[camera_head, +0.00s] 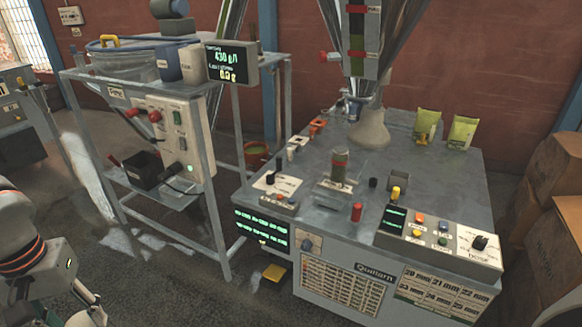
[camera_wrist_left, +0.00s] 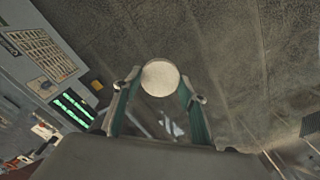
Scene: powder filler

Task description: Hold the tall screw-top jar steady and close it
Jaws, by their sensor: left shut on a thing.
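My left gripper (camera_wrist_left: 160,96) is shut on a round, pale, speckled thing (camera_wrist_left: 160,77), seen end-on between the two green-padded fingers. It looks like the jar's top end, but I cannot tell whether this is a lid or an open mouth with powder. The jar's sides are hidden from this angle. My right gripper is not in view, and no separate lid can be made out.
The filling machine's grey table (camera_head: 330,250) carries buttons, a control box (camera_head: 440,240) and green pouches (camera_head: 427,122). A metal frame stand (camera_head: 190,100) with a scale display stands at the left. Cardboard boxes (camera_head: 555,215) stand at the right. Open floor (camera_head: 180,290) lies between my left arm and the machine.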

